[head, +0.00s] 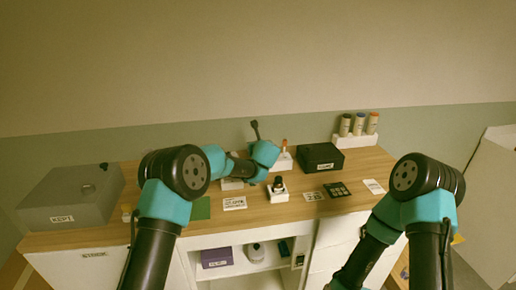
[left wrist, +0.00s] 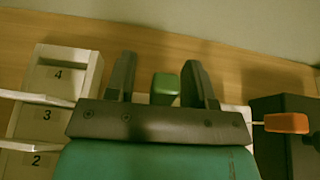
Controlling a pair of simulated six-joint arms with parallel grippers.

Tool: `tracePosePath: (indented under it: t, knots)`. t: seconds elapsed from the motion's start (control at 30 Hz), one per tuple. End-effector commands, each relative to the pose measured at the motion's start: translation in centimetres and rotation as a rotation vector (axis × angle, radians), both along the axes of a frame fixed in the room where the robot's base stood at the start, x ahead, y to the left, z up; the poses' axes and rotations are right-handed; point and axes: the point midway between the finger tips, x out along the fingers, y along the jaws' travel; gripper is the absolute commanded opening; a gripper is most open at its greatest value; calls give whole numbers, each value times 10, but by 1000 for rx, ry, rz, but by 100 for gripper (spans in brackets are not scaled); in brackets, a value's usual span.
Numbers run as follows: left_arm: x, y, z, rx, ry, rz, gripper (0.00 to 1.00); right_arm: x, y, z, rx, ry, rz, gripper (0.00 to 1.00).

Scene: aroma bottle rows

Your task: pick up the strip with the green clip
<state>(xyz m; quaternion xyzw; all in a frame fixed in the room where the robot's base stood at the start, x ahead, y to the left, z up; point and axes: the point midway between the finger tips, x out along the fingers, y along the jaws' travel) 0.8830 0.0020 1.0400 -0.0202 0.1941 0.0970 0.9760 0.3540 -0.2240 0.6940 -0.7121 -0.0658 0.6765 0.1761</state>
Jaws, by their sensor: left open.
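In the left wrist view my left gripper (left wrist: 153,72) is open. Its two dark fingers stand on either side of a green clip (left wrist: 165,86), with a gap on both sides. The strip of the green clip is hidden behind the gripper body. A strip with an orange clip (left wrist: 286,123) sticks out to the right of the gripper. In the head view my left gripper (head: 264,152) is over the back middle of the table, and the green clip is hidden there. My right arm hangs down at the right, with its gripper out of view.
A white numbered rack (left wrist: 70,75) stands left of the gripper, with pale strips (left wrist: 30,97) beside it. A black box (head: 320,158) is close on the right. Several capped bottles (head: 359,124) stand at the back right. A grey box (head: 72,196) is far left.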

Motion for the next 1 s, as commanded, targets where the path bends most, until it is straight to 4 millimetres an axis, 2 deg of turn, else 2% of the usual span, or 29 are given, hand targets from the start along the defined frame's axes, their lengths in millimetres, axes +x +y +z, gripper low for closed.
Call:
tracePosePath:
  t: [0.43, 0.93, 1.0]
  knots:
    - [0, 0, 0, 0, 0, 0, 49, 0, 0, 0, 0, 0, 0, 44]
    - [0, 0, 0, 0, 0, 0, 2, 0, 0, 0, 0, 0, 0, 44]
    - [0, 0, 0, 0, 0, 0, 0, 0, 0, 0, 0, 0, 0, 44]
